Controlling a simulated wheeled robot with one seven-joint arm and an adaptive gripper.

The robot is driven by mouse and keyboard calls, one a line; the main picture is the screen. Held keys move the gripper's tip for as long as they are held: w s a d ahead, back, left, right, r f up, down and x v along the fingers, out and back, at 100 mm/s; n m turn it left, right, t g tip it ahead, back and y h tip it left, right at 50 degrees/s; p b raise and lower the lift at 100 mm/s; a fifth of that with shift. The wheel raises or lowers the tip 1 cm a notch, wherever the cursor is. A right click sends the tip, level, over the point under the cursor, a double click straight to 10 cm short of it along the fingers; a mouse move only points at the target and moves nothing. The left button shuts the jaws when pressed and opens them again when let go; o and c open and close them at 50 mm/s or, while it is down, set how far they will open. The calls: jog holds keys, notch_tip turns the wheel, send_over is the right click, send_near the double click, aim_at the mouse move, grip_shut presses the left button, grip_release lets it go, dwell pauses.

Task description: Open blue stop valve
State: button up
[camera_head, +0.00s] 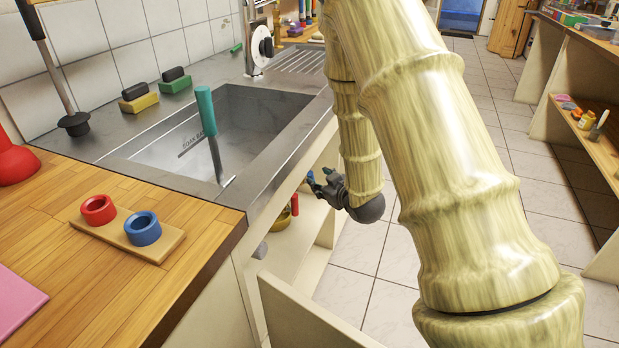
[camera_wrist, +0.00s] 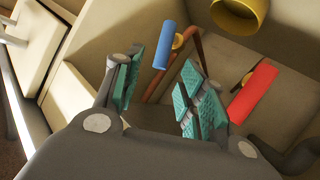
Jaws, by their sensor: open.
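The blue stop valve (camera_wrist: 165,45) shows as a blue lever handle on a copper-coloured pipe in the wrist view. A red lever handle (camera_wrist: 253,92) is to its right. My gripper (camera_wrist: 163,63) is open, with teal-padded fingers on either side of the blue handle in the picture. I cannot tell whether the handle is between the pads or just beyond them, and no contact is clear. In the head view my gripper (camera_head: 322,184) reaches into the cabinet under the sink, with a small blue part (camera_head: 310,177) at its tips and the red handle (camera_head: 295,204) lower left.
A yellow round container (camera_wrist: 240,12) is above the handles in the wrist view. An open cabinet door (camera_head: 310,315) is below my arm. The counter edge and sink (camera_head: 245,125) are left of it. A red ring and a blue ring (camera_head: 143,228) sit on a board. Tiled floor is clear behind.

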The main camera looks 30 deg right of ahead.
aim_at(312, 178)
jog(key=shift+f+b+x, duration=0.15)
jog(key=shift+f+x, duration=0.05)
jog(key=shift+x, duration=1.2)
jog(key=shift+f+b+x, duration=0.15)
jog(key=shift+b+x, duration=0.05)
jog(key=shift+x, duration=1.25)
jog(key=shift+f+b+x, duration=0.15)
jog(key=shift+f+x, duration=0.05)
jog(key=shift+x, duration=1.2)
jog(key=shift+s+d, duration=0.1)
jog(key=shift+s, duration=0.1)
jog(key=shift+c, duration=0.5)
grip_shut()
